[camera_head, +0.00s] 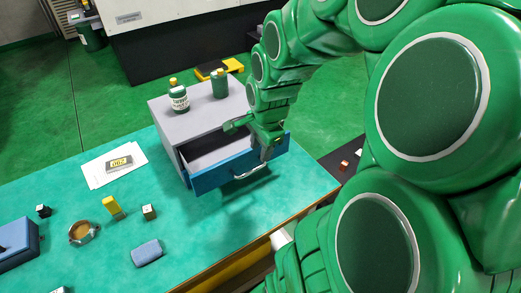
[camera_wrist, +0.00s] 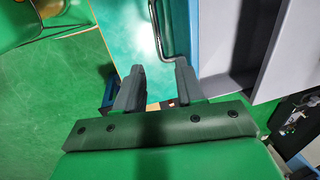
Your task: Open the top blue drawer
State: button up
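The blue drawer (camera_head: 222,174) is pulled out of the grey cabinet (camera_head: 168,125), and its empty grey inside shows. Its blue front also shows edge-on in the wrist view (camera_wrist: 194,32). A thin metal handle (camera_head: 252,173) is on the front; in the wrist view the handle (camera_wrist: 157,28) ends near the gap between my fingers. My gripper (camera_head: 266,150) is at the right part of the drawer front, by the handle. In the wrist view its two dark fingers (camera_wrist: 160,72) are apart. Whether a finger touches the handle is unclear.
Bottles (camera_head: 180,99) stand on the cabinet top. The teal table (camera_head: 190,240) bears papers (camera_head: 100,172), a yellow block (camera_head: 112,206), a round ring-like dish (camera_head: 83,232), a blue-grey block (camera_head: 147,253) and small cubes. The table in front of the drawer is clear.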

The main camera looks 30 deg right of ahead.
jog(key=shift+c, duration=0.5)
jog(key=shift+c, duration=1.1)
jog(key=shift+w+d+r, duration=0.1)
jog(key=shift+w, duration=0.15)
jog(key=shift+c, duration=1.2)
jog(key=w+n+g, duration=0.1)
jog(key=w+n, duration=0.1)
jog(key=w, duration=0.1)
jog(key=w+d+r+n+g, duration=0.1)
jog(key=w+n, duration=0.1)
jog(key=n, duration=0.1)
jog(key=w+n+g, duration=0.1)
jog(key=w+n, duration=0.2)
jog(key=shift+w+d+r, duration=0.3)
jog(key=shift+d+r, duration=0.05)
jog(key=shift+r, duration=0.05)
grip_shut()
jog(key=w+a+r+n+g, duration=0.2)
jog(key=w+a+n+g, duration=0.25)
jog(key=w+n, duration=0.5)
jog(key=shift+t, duration=0.45)
jog(key=x, duration=1)
jog(key=shift+s+a+f, duration=0.1)
jog(key=shift+s+f, duration=0.1)
jog(key=shift+s, duration=2.15)
